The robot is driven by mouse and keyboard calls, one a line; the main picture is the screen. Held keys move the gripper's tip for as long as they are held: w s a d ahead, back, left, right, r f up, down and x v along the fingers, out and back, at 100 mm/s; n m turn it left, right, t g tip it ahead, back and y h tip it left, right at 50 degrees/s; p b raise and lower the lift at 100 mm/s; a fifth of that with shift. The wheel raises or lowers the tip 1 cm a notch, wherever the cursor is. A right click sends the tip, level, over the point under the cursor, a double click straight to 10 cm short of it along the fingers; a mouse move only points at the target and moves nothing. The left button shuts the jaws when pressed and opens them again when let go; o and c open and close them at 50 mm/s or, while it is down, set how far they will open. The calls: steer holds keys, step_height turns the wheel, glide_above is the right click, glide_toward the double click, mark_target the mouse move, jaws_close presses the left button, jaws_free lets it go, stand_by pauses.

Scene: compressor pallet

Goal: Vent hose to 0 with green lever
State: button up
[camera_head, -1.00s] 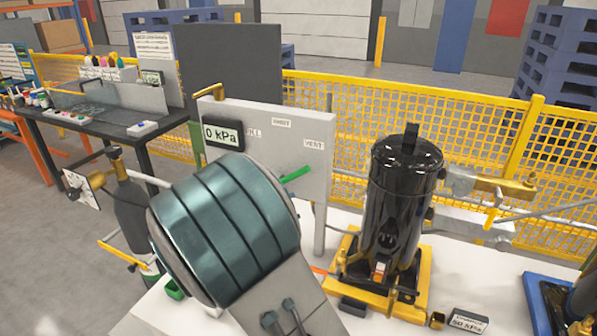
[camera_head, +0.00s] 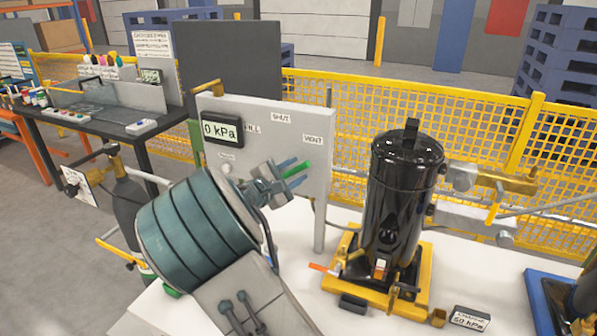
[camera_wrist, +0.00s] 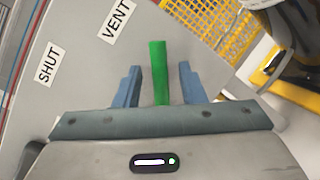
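The green lever (camera_head: 297,170) is on the grey panel (camera_head: 318,120), below and left of the VENT label (camera_head: 313,139). The panel also bears a SHUT label (camera_head: 281,118), a partly hidden FILL label and a display (camera_head: 221,131) reading 0 kPa. My gripper (camera_head: 296,172) is at the lever. In the wrist view the green lever (camera_wrist: 158,72) stands between the two blue fingers of my gripper (camera_wrist: 158,85), with a gap on each side. The fingers are open and do not appear to touch it. The lever's pivot is hidden.
A black compressor (camera_head: 403,200) stands on a yellow pallet (camera_head: 345,275) right of the panel. A small box reading 50 kPa (camera_head: 468,318) lies at the front right. A yellow mesh fence (camera_head: 480,130) runs behind. A dark bench (camera_head: 150,130) is at the left.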

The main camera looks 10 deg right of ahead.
steer(key=shift+x, duration=1)
jaws_close()
steer(key=shift+a, duration=0.1)
